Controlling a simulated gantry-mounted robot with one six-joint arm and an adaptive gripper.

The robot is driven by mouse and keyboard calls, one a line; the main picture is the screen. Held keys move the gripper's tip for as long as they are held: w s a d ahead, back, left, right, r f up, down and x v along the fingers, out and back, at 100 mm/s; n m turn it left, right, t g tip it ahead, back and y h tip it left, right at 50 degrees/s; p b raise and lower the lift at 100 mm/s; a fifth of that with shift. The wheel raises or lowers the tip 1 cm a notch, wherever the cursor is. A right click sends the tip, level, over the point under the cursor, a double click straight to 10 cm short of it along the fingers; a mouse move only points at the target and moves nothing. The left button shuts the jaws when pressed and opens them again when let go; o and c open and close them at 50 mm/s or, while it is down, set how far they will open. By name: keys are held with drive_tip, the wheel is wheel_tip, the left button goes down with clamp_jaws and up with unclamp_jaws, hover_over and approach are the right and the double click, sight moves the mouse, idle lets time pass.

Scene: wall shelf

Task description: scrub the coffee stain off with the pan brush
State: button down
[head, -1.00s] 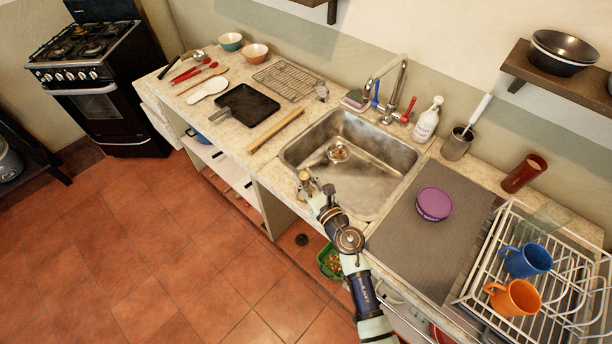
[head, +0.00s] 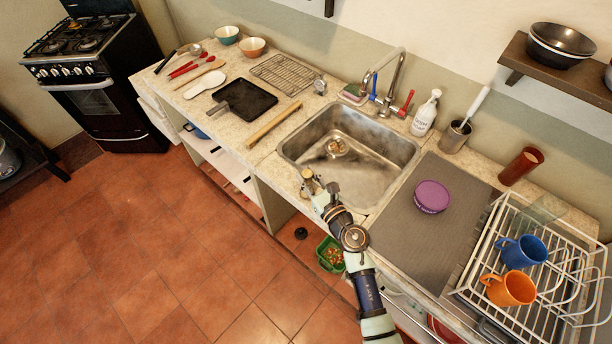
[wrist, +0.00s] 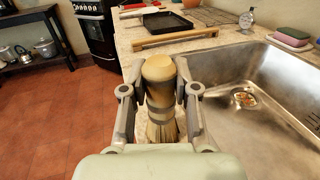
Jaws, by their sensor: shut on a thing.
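The pan brush (wrist: 158,80) has a rounded wooden knob and pale bristles pointing down. My gripper (wrist: 160,93) is shut on it, one finger on each side. In the head view, the brush (head: 309,180) and my gripper (head: 322,194) are at the counter strip by the sink's front left corner. The brush looks upright in the wrist view. I cannot tell whether the bristles touch the counter. I cannot make out the coffee stain; the brush and my gripper cover the counter beneath them.
The sink (head: 375,150) lies just right of the brush, with a drain strainer (head: 338,147) inside. A wooden bar (head: 274,123) and a black pan (head: 246,98) lie to the left. A purple tub (head: 432,197) stands on the grey mat (head: 405,232) at right.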

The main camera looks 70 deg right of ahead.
sight(307, 169)
drive_tip(key=shift+s+d, duration=0.25)
drive_tip(key=shift+d, duration=0.1)
drive_tip(key=shift+d, duration=0.1)
drive_tip(key=shift+d, duration=0.35)
drive_tip(key=shift+w+d, duration=0.3)
drive_tip(key=shift+w, duration=0.1)
drive_tip(key=r+p, duration=0.2)
drive_tip(key=a+r+p, duration=0.1)
drive_tip(key=r+p, duration=0.1)
drive_tip(key=shift+w+a+r, duration=0.1)
drive_tip(key=shift+w+r, duration=0.05)
